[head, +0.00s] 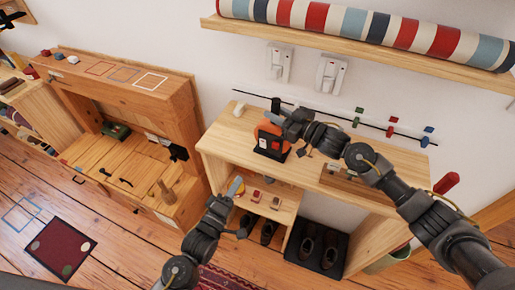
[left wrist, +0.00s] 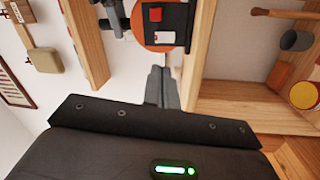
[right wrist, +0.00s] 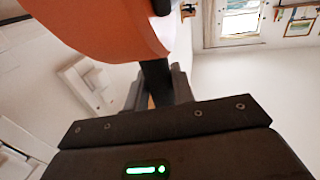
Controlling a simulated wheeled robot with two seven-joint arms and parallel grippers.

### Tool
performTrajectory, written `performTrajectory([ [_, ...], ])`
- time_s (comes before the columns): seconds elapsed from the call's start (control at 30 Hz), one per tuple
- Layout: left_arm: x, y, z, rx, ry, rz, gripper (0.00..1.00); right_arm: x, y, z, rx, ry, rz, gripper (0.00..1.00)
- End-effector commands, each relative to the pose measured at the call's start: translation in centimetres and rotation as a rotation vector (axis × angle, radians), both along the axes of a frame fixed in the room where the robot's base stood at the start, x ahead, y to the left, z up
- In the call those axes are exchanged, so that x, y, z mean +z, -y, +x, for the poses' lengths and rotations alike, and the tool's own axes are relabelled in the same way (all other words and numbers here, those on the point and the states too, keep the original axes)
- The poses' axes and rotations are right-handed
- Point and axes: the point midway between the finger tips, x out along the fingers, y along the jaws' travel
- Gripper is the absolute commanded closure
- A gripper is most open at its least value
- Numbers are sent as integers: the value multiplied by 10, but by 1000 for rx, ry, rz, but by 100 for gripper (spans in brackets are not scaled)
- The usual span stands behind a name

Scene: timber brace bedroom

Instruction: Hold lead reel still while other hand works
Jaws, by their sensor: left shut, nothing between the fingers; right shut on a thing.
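The lead reel (head: 270,140) is an orange drum with a black front, standing on the wooden bench top (head: 222,140). It also shows in the left wrist view (left wrist: 153,36), with a red square and a white label on its black front. My right gripper (head: 284,117) is shut on the reel's black upper part. In the right wrist view the fingers (right wrist: 158,92) close around a black bar beside the orange drum (right wrist: 95,25). My left gripper (head: 233,190) is shut and empty, low in front of the bench. Its fingers (left wrist: 162,88) show apart from the reel.
Below the bench top, a shelf (head: 285,207) holds small items, and dark shoes (head: 320,244) stand beneath. A rail with coloured clips (head: 390,131) and white wall sockets (head: 330,73) are behind. A wooden desk (head: 125,165) stands left.

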Motion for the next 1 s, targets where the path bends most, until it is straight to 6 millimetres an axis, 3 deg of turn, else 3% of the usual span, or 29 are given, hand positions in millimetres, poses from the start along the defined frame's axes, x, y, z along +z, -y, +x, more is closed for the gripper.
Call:
performTrajectory([
  [0.23, 1, 1, 0, -32, -83, -201, 100, 1, 0, 0, -1, 1, 0, 100],
  [0.67, 2, 2, 1, -34, -92, -221, 100, 1, 0, 0, -1, 1, 0, 100],
  [0.87, 5, 9, 20, -35, -88, -221, 100, 1, 0, 0, -1, 1, 0, 100],
  [1.0, 9, 20, 45, -35, -88, -221, 100, 1, 0, 0, -1, 2, 1, 100],
])
